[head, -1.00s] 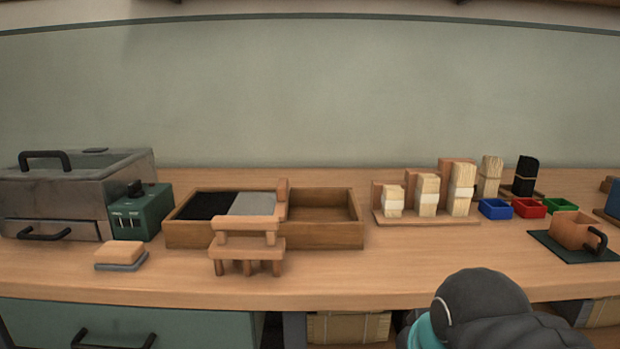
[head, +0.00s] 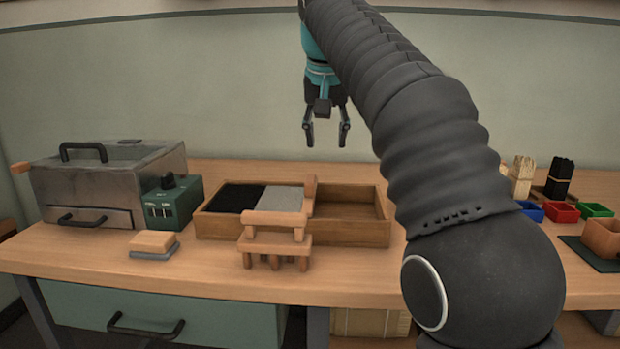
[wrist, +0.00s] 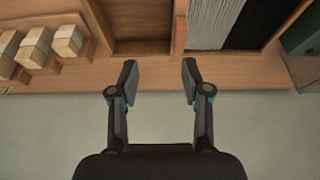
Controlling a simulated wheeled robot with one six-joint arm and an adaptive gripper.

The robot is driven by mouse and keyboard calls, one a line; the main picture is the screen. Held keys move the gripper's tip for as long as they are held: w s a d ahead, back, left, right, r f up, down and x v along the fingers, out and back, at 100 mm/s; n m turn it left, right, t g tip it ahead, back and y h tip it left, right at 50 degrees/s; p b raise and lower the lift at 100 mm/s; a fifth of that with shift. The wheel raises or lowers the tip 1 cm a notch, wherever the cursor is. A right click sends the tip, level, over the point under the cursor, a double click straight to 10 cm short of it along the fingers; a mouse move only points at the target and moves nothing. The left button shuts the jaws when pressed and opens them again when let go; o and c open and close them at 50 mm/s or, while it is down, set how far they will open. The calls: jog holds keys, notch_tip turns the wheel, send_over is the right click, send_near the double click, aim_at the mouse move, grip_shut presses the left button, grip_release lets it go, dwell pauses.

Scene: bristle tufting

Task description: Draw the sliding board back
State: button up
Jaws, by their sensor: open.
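A long wooden tray (head: 350,233) sits on the bench. Its left part holds a black section (head: 236,196) and a grey section (head: 280,199). An upright wooden board (head: 310,190) stands at the grey section's right edge and looks like the sliding board; it also shows as a divider in the wrist view (wrist: 180,25). The right part of the tray is empty. My gripper (head: 327,132) is open and empty, high above the back of the tray and apart from it. Its spread fingers also show in the wrist view (wrist: 160,80), pointing toward the tray.
A small wooden stand (head: 275,243) is at the tray's front. A green box (head: 172,202) and a metal box (head: 105,187) stand left, with a block (head: 153,242) before them. Coloured bins (head: 563,212) are right. Wrapped bundles (wrist: 67,40) stand beside the tray in the wrist view.

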aim_at(310, 179)
jog(key=w+a+f, duration=0.1)
jog(key=w+f, duration=0.1)
jog(key=f, duration=0.2)
jog(key=w+a+f, duration=0.1)
jog(key=w+f, duration=0.2)
jog(key=f, duration=0.1)
jog(key=w+a+f+b, duration=0.1)
jog(key=w+f, duration=0.1)
jog(key=f, duration=0.2)
jog(key=shift+w+a+f, duration=0.1)
jog(key=shift+w+a, duration=0.05)
jog(key=shift+a, duration=0.05)
dwell(0.3)
grip_shut()
